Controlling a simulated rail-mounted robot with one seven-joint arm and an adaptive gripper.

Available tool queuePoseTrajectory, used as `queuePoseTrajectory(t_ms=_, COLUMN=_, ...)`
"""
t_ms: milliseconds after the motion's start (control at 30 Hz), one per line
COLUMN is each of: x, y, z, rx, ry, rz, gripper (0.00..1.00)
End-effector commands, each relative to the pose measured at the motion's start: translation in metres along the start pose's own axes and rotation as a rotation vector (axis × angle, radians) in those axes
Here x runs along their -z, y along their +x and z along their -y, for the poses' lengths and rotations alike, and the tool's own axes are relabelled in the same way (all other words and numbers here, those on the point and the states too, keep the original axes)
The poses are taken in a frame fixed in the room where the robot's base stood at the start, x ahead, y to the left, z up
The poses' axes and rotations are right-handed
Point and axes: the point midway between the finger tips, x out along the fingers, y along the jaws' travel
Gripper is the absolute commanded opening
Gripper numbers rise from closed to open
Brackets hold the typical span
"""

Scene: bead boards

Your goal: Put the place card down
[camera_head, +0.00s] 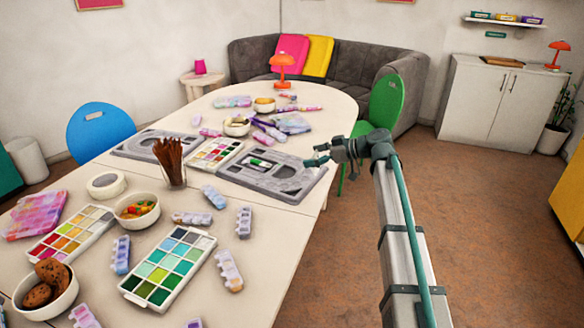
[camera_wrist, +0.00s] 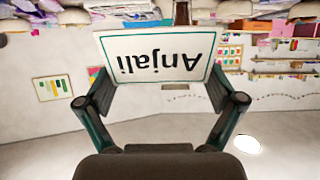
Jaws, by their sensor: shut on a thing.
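The place card (camera_wrist: 157,53) is white with a dark green edge and reads "Anjali", upside down in the wrist view. It sits between the two fingers of my gripper (camera_head: 318,156), which is shut on it. In the head view my gripper is above the right edge of the near grey bead board (camera_head: 307,188), at the table's right side. I cannot make out the card clearly there. The table (camera_head: 270,240) has a pale top.
A cup of brown sticks (camera_head: 172,171), paint-like bead trays (camera_head: 172,267) and bowls crowd the table's left and middle. A green chair (camera_head: 386,108) stands beyond my gripper. The right front strip of the table is mostly clear.

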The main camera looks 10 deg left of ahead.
Motion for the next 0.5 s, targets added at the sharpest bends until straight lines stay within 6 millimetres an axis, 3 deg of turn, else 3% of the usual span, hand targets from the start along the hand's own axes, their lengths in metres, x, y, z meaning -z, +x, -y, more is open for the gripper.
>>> queuePoseTrajectory(t_ms=167, x=-0.003, y=0.007, z=-0.010, rx=0.034, ry=-0.012, rz=0.000, gripper=0.79)
queuePoseTrajectory(t_ms=500, x=-0.018, y=0.052, z=-0.074, rx=0.035, ry=-0.012, rz=0.000, gripper=0.79)
